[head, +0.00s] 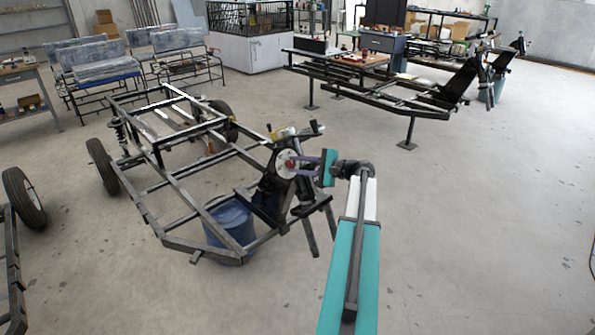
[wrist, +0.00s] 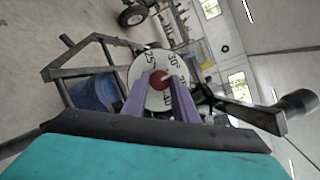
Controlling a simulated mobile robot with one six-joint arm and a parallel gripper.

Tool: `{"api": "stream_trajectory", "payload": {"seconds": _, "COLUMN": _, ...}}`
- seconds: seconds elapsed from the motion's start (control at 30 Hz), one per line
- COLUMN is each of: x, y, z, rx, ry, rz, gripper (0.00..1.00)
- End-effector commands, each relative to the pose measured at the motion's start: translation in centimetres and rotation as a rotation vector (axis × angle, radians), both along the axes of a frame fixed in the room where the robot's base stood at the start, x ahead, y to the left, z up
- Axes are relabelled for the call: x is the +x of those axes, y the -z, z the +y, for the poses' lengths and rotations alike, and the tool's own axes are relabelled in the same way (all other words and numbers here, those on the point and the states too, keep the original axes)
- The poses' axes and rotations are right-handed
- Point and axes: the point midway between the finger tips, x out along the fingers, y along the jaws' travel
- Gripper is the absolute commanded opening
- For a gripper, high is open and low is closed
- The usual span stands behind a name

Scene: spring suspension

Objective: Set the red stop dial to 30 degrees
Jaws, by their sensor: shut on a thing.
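The red stop dial (wrist: 159,77) is a small red knob at the middle of a round white plate (wrist: 149,66) with dark degree marks. Marks that look like 25 and 30 show near the plate's top; other marks are partly covered. In the head view the red dial (head: 290,164) sits on the frame's upright front part. My gripper (wrist: 161,82) has its two purple fingers on either side of the knob, shut on it. The gripper also shows in the head view (head: 297,166), reaching in from the right. I cannot make out a pointer or the dial's setting.
The dial is on a black tubular vehicle frame (head: 190,207) with wheels. A blue bucket (head: 230,220) stands under it. A dark bar with a round end (wrist: 296,103) juts out right of the dial. The floor on the right is clear.

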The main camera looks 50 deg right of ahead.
Motion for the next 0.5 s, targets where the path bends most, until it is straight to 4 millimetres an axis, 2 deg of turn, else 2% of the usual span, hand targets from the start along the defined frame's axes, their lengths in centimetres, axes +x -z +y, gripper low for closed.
{"api": "stream_trajectory", "payload": {"seconds": 0.2, "x": 0.10, "y": -0.02, "z": -0.18, "rx": -0.181, "ry": -0.077, "rz": 0.013, "gripper": 0.04}}
{"api": "stream_trajectory", "payload": {"seconds": 0.5, "x": 0.14, "y": -0.18, "z": -0.12, "rx": -0.355, "ry": -0.151, "rz": 0.027, "gripper": 0.04}}
